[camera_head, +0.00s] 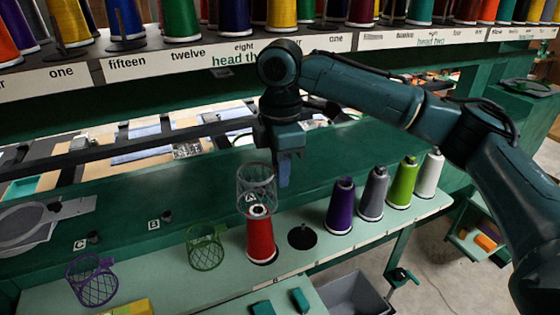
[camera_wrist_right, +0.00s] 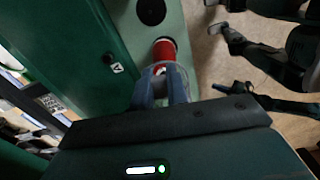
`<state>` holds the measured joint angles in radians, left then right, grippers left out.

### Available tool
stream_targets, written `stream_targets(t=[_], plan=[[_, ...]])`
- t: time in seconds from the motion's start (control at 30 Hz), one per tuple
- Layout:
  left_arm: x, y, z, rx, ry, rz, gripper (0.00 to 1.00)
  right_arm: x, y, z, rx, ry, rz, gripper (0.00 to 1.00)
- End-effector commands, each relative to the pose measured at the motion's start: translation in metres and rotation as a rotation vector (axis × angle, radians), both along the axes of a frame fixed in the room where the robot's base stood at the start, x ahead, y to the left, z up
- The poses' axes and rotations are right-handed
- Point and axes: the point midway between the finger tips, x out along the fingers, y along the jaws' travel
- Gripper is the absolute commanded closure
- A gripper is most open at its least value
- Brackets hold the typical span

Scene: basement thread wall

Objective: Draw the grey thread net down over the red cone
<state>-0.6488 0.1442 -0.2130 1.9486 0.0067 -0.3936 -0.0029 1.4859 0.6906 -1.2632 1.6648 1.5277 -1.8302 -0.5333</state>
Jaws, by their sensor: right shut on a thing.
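The grey thread net (camera_head: 257,178), an open wire-like cylinder, hangs upright from my right gripper (camera_head: 284,180) in the head view. The gripper is shut on its right side. The red cone (camera_head: 261,240) stands upright on the pale green shelf directly under the net. The net's lower rim is at the cone's white-ringed tip; I cannot tell whether it is around the tip or just above it. In the right wrist view the red cone (camera_wrist_right: 164,50) shows beyond the fingers, with the grey net (camera_wrist_right: 160,70) in front of its end. I do not make out my left gripper.
An empty dark holder (camera_head: 302,237) is right of the red cone, then purple (camera_head: 340,207), grey (camera_head: 373,194), green (camera_head: 403,183) and white cones. A green net (camera_head: 205,247) and a purple net (camera_head: 92,280) stand left. Two small teal pieces (camera_head: 281,303) show at the shelf's front.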

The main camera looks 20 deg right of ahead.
Motion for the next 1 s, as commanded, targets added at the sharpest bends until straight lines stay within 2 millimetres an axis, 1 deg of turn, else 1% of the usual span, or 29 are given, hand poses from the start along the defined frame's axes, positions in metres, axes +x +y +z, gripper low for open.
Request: stream_targets(t=[0.1, 1.0], plan=[[0.000, 0.000, 0.000, 0.000, 0.000, 0.000, 1.00, -0.001, 0.000, -0.013, -0.001, 0.002, 0.000, 1.00], [0.000, 0.000, 0.000, 0.000, 0.000, 0.000, 1.00, -0.001, 0.000, -0.104, 0.000, 0.003, 0.000, 1.00]])
